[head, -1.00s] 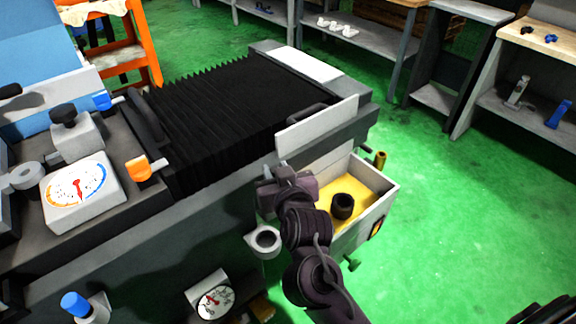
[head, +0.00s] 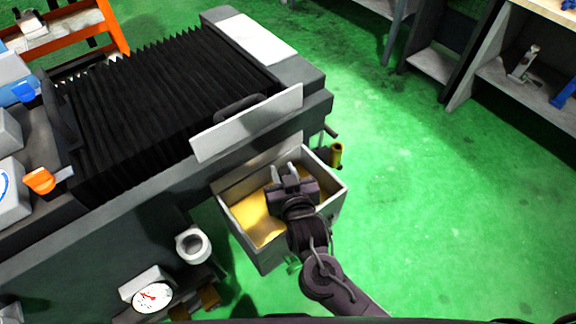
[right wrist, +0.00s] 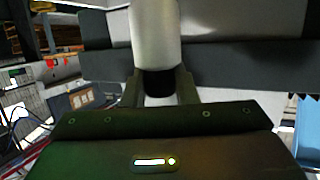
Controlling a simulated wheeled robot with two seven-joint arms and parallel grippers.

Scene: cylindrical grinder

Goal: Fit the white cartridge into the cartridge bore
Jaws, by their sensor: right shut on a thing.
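My right gripper (head: 290,171) is over the open yellow-floored box on the machine's side. In the right wrist view its fingers (right wrist: 160,88) are shut on the black end of the white cartridge (right wrist: 155,35). The white body extends away beyond the fingertips. In the head view the gripper and wrist mostly hide the cartridge. A pale round ring with a dark hole, which looks like the cartridge bore (head: 193,257), sticks out from the machine's front, left of the box and apart from the gripper. My left gripper is not in view.
The box (head: 245,230) has raised walls around the gripper. A grey upright plate (head: 247,122) and black bellows (head: 170,105) stand behind it. A dial gauge (head: 152,297) sits below the ring. A yellow-topped knob (head: 336,154) is right of the box. Green floor is clear to the right.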

